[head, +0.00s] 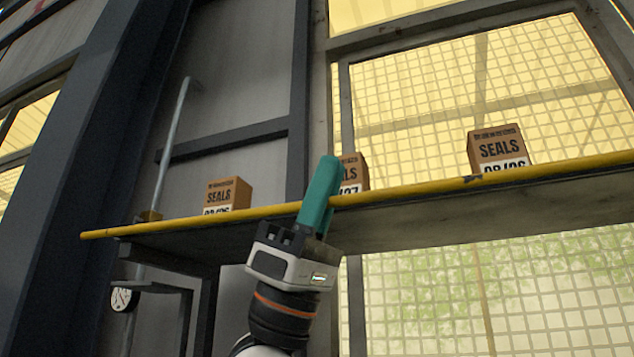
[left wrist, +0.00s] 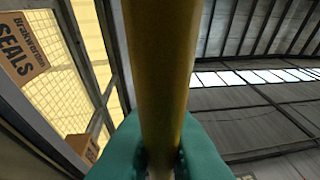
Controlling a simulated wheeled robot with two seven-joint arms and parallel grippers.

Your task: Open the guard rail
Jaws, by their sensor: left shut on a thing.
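The guard rail (head: 420,187) is a yellow bar running along the front edge of a raised shelf in the head view. It spans from the far left end of the shelf to the right edge of the picture. My left gripper (head: 320,192), with teal fingers, reaches up from below and is shut on the rail near its middle. In the left wrist view the yellow rail (left wrist: 158,70) passes between the teal fingers (left wrist: 160,155). My right gripper is not in view.
Several cardboard boxes marked SEALS stand on the shelf behind the rail: a left box (head: 228,194), a middle box (head: 353,172) partly hidden by my gripper, and a right box (head: 498,148). A thin upright pole (head: 173,145) and a round gauge (head: 122,299) are at the left.

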